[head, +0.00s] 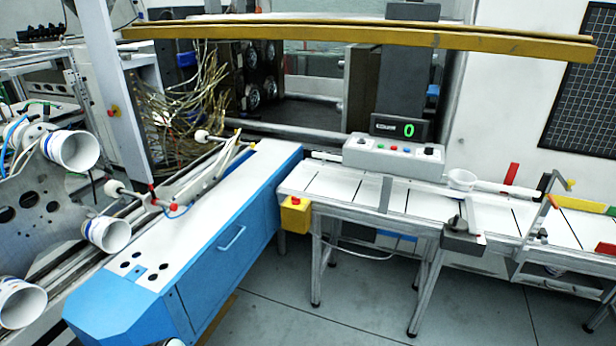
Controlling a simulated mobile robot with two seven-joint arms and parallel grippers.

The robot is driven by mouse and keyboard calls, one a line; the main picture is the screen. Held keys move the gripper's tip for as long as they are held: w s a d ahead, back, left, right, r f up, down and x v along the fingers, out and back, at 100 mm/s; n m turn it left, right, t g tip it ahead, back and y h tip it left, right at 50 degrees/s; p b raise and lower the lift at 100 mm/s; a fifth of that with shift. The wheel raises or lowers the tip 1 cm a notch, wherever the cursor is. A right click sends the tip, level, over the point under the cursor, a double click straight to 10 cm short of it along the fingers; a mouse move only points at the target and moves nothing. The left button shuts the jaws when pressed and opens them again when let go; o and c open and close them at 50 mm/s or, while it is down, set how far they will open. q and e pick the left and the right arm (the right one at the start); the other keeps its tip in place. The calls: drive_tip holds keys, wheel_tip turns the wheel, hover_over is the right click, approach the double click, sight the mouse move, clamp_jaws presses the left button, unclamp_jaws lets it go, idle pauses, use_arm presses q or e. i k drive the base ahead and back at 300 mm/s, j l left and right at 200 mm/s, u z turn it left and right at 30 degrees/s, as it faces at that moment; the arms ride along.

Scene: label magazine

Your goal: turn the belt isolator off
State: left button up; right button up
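A grey control box (394,158) with several coloured buttons stands at the back of the belt table. Above it a dark display (399,127) shows a green 0. Neither of my grippers is in view.
A blue cabinet machine (225,255) with a white top stands left of the belt table. White rolls (72,150) stick out at the far left. The grey floor (330,325) in front is clear.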

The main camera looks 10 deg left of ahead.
sight(295, 201)
drive_tip(key=i+u, duration=0.25)
drive_tip(key=i, duration=0.2)
drive_tip(key=i+l+u, duration=0.25)
drive_tip(key=i, duration=0.2)
drive_tip(key=i+l+u, duration=0.25)
drive_tip(key=i, duration=0.2)
